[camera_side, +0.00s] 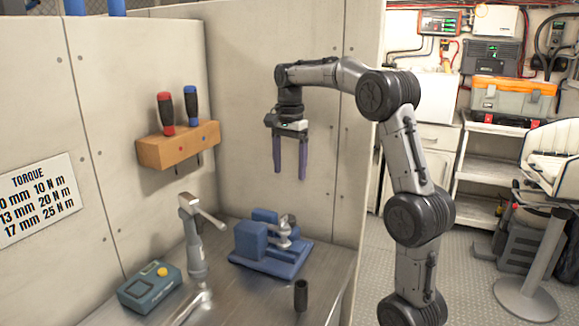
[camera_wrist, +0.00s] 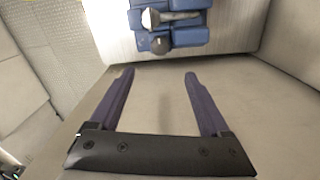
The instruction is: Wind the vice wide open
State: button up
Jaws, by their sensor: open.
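The blue vice (camera_side: 268,245) stands on the metal bench in the side view. A grey metal part (camera_side: 284,232) sits at its right end, and I cannot tell whether it is the handle or a clamped piece. In the wrist view the vice (camera_wrist: 190,37) shows at the top, with a light grey rod-like part (camera_wrist: 170,17) across it. How far its jaws stand apart is not clear. My gripper (camera_side: 290,175) hangs above the vice, pointing down, well clear of it. Its two purple fingers are apart and empty in the wrist view (camera_wrist: 160,78).
A wooden rack (camera_side: 178,146) with red and black and blue and black screwdrivers is on the wall. On the bench are a teal box with a yellow knob (camera_side: 149,288), a grey upright tool with a lever (camera_side: 196,240), and a black cylinder (camera_side: 301,295). Panels enclose the bench.

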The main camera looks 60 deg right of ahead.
aim_at(289, 221)
dwell(0.3)
notch_tip(289, 221, down, 14)
jog(key=m, duration=0.6)
jog(key=shift+a, duration=0.15)
dwell(0.3)
grip_shut()
dwell(0.3)
